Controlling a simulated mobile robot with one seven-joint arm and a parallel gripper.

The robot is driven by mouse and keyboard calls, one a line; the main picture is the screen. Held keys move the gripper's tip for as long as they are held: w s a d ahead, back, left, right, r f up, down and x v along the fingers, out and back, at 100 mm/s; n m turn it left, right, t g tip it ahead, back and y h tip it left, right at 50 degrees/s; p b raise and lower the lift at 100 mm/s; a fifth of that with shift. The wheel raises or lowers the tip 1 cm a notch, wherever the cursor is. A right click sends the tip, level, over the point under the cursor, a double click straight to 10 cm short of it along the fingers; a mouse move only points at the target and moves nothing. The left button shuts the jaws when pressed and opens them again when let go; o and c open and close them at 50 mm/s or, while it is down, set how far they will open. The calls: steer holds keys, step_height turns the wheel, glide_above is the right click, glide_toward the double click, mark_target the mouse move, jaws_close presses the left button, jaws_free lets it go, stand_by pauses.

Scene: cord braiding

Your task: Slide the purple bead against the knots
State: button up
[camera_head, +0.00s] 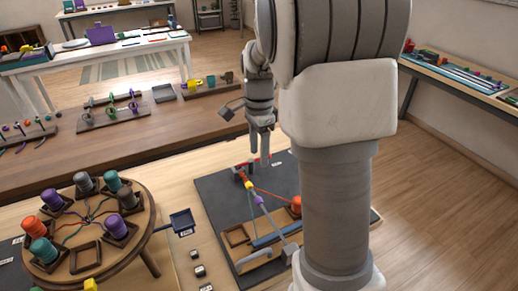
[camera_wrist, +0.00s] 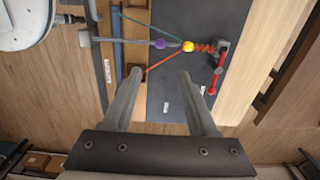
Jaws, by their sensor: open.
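The purple bead (camera_wrist: 160,43) sits on the grey middle strand in the wrist view, a short gap left of a yellow bead (camera_wrist: 188,46). The orange-red knots (camera_wrist: 205,47) lie just right of the yellow bead, beside a red-and-grey clamp (camera_wrist: 217,75). In the head view the purple bead (camera_head: 259,199) and yellow bead (camera_head: 249,185) show on the dark board (camera_head: 215,197). My gripper (camera_head: 259,164) is open and empty above the board's far side. In the wrist view its fingertips (camera_wrist: 159,73) are apart, just short of the purple bead in the picture.
Green (camera_wrist: 145,22) and orange (camera_wrist: 166,62) strands spread left from the beads. A wooden block with an orange spool (camera_head: 296,204) stands on the board. A round braiding stand (camera_head: 150,215) with several spools is at the left. A long brown table (camera_head: 150,130) lies behind.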

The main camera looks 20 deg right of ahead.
mark_target(259, 201)
steer(key=shift+s+f+m, duration=0.15)
steer(key=shift+m, duration=0.15)
steer(key=c, duration=0.4)
steer(key=s+f+m, duration=0.1)
steer(key=m, duration=0.1)
steer(key=s+f+m+t+b, duration=0.1)
steer(key=m, duration=0.1)
steer(key=s+f+m+t+y, duration=0.1)
steer(key=s+m, duration=0.1)
steer(key=shift+a+f, duration=0.1)
steer(key=shift+f, duration=0.15)
jaws_close()
steer(key=s+f+m+t+b, duration=0.2)
steer(key=s+f+m, duration=0.4)
steer(key=m, duration=0.5)
steer(key=shift+h, duration=0.4)
steer(key=b+x, duration=0.4)
steer(key=x, duration=0.1)
steer(key=b+x, duration=0.2)
steer(key=x, duration=0.1)
steer(key=shift+s+d, duration=0.1)
steer(key=shift+d, duration=0.25)
steer(key=w, duration=0.3)
steer(key=shift+a+f, duration=0.1)
steer(key=shift+w, duration=0.7)
